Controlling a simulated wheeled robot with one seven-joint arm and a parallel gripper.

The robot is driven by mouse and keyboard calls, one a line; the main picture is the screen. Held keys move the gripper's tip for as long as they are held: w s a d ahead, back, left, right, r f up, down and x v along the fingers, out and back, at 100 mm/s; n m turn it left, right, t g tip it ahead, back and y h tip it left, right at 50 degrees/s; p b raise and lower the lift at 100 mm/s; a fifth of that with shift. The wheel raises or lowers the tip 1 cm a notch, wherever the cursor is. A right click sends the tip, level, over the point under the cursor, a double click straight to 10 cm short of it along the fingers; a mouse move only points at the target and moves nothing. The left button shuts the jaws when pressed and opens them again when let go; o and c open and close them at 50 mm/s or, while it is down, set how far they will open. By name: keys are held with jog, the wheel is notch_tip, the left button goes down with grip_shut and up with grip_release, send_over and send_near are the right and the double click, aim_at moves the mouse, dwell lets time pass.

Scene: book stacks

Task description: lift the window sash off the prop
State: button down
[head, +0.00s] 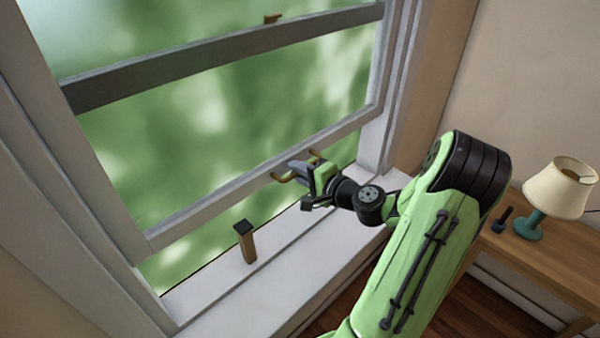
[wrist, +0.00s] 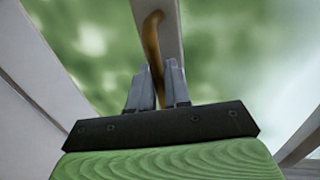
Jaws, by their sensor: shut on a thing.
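The window sash's pale bottom rail (head: 215,203) slants across the head view, raised above the sill. A brass handle (head: 284,179) is fixed to this rail and also shows in the wrist view (wrist: 152,40). My gripper (head: 300,172) is shut on the handle; in the wrist view its two fingers (wrist: 158,85) stand on either side of the brass bar. The prop (head: 246,246), a short wooden post with a dark top, stands upright on the sill, left of my gripper. In the head view a gap shows between its top and the rail.
The white sill (head: 285,255) is clear apart from the prop. A wooden table (head: 565,258) at the right holds a lamp with a cream shade (head: 560,188) and a small dark object (head: 503,220). The window frame's jambs stand on both sides.

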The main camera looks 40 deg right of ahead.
jog(key=c, duration=1.3)
grip_release()
jog(key=shift+f, duration=0.2)
jog(key=s+r, duration=0.1)
jog(key=s, duration=0.4)
jog(key=s+r, duration=0.1)
jog(key=s, duration=0.4)
jog(key=s+r, duration=0.1)
jog(key=s, duration=0.4)
jog(key=shift+s+d+r+b, duration=0.1)
jog(key=shift+s+d+b, duration=0.1)
jog(key=shift+b, duration=0.1)
jog(key=w+a+f+n+g+y, duration=0.2)
jog(key=a+n+g, duration=0.35)
jog(key=a, duration=0.45)
jog(key=w+a+f+n+g+y, duration=0.1)
jog(key=w+a+f+n+g, duration=0.1)
jog(key=a+n+g, duration=0.55)
jog(key=s+a+r+n+t+h, duration=0.1)
jog(key=s+a+r, duration=0.1)
jog(key=s, duration=0.1)
jog(key=s+a+r+n+t+h, duration=0.1)
jog(key=s+a+r+n, duration=0.1)
jog(key=a, duration=0.1)
jog(key=s+a+r+n+h, duration=0.1)
jog(key=s+a+r, duration=0.1)
jog(key=s, duration=0.1)
jog(key=shift+s+a+r+n+t+h, duration=0.3)
jog(key=shift+s+a+r+t, duration=0.05)
jog(key=shift+a+t, duration=0.05)
